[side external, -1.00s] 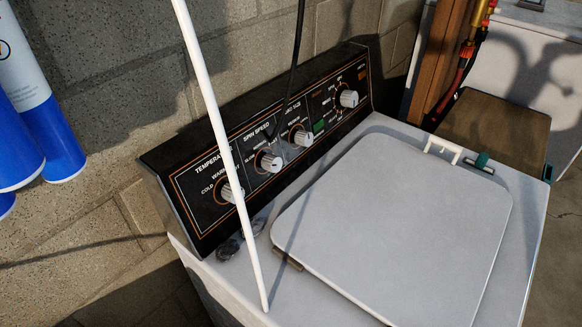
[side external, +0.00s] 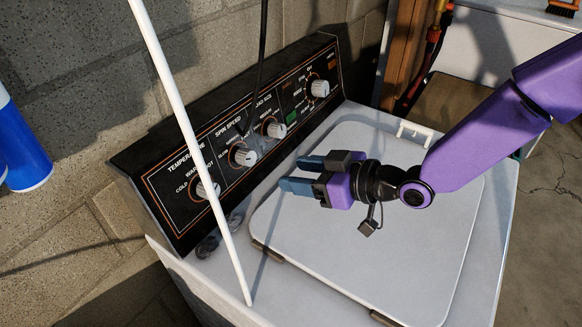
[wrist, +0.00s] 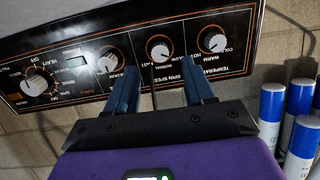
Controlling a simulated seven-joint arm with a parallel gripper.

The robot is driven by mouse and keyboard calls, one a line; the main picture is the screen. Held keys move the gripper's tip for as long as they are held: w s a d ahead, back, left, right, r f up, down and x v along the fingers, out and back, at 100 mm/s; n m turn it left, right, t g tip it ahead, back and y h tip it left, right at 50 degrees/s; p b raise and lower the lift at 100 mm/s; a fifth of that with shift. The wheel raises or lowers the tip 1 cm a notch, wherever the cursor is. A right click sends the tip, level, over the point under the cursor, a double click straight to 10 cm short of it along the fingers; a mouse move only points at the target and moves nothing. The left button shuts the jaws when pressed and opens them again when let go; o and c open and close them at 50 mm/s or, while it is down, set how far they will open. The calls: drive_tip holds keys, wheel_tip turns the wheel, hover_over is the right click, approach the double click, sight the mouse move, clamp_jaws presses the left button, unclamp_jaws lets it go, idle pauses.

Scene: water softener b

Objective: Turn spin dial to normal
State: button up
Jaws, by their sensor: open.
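The spin speed dial (side external: 243,154) is a white knob on the washer's black control panel, between the temperature dial (side external: 207,189) and the load size dial (side external: 271,127). In the wrist view the spin dial (wrist: 159,51) lies ahead, between the two fingers. Its "normal" and "fast" labels show near it, but I cannot tell which setting it points at. My gripper (side external: 292,174) is over the white lid, with its blue fingers towards the panel. In the wrist view my gripper (wrist: 160,75) is open and empty, apart from the dial.
A larger dial (side external: 319,88) is at the panel's far end. A white rod (side external: 188,135) slants up in front of the temperature dial. A dark cord (side external: 261,75) hangs by the spin dial. The lid (side external: 380,240) is shut. Blue-and-white bottles (wrist: 270,110) stand beside the panel.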

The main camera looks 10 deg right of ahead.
sight(251, 159)
drive_tip(key=shift+t+y, duration=0.3)
drive_tip(key=shift+t, duration=0.5)
drive_tip(key=x, duration=1.1)
drive_tip(key=shift+w+a+r, duration=0.15)
drive_tip(key=shift+a+r, duration=0.1)
drive_tip(key=shift+a, duration=0.05)
drive_tip(key=c, duration=0.6)
drive_tip(key=m, duration=1.2)
drive_tip(key=o, duration=0.8)
